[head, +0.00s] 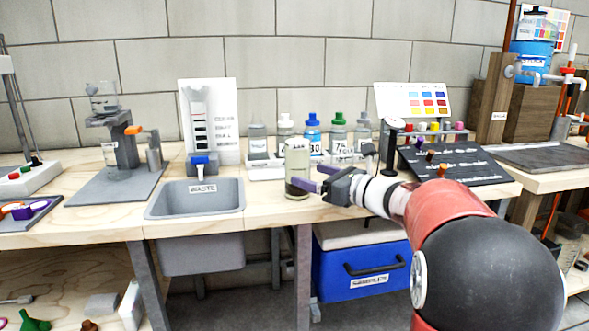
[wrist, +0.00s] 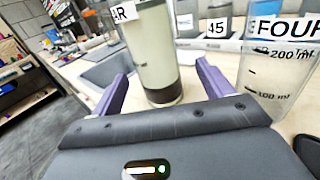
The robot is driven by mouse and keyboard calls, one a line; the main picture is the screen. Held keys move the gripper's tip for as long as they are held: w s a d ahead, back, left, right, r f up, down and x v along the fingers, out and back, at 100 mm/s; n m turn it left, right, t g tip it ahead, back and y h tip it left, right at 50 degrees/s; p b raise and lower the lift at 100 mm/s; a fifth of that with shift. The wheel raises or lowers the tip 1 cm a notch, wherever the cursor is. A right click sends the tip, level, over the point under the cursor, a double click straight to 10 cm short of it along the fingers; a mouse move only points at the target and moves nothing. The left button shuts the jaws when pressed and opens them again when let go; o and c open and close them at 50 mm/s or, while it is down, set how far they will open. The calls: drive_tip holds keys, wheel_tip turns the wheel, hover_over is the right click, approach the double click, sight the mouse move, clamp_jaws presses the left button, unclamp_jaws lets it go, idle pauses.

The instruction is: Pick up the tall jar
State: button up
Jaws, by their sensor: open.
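My gripper (head: 315,178) is open and empty, low over the bench at the jar's right side. In the wrist view my gripper (wrist: 161,72) shows a gap on both sides of the jar.
A beaker marked "FOUR" (wrist: 280,65) stands close to the right finger. Several capped bottles (head: 312,135) stand in a rack behind the jar. The grey waste sink (head: 195,199) is to the left, and a dark sloped panel (head: 455,163) to the right.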

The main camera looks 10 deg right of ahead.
drive_tip(key=x, duration=0.5)
drive_tip(key=shift+s+a+r+p, duration=0.1)
drive_tip(key=shift+s+r+p, duration=0.15)
drive_tip(key=shift+p, duration=0.15)
drive_tip(key=shift+r, duration=0.1)
drive_tip(key=c, duration=1.4)
drive_tip(key=shift+r, duration=0.25)
wheel_tip(320, 180, up, 14)
drive_tip(key=p, duration=0.2)
wheel_tip(320, 180, up, 5)
hover_over(308, 170)
drive_tip(key=x, duration=0.3)
drive_tip(key=shift+s+r, duration=0.1)
drive_tip(key=shift+r, duration=0.1)
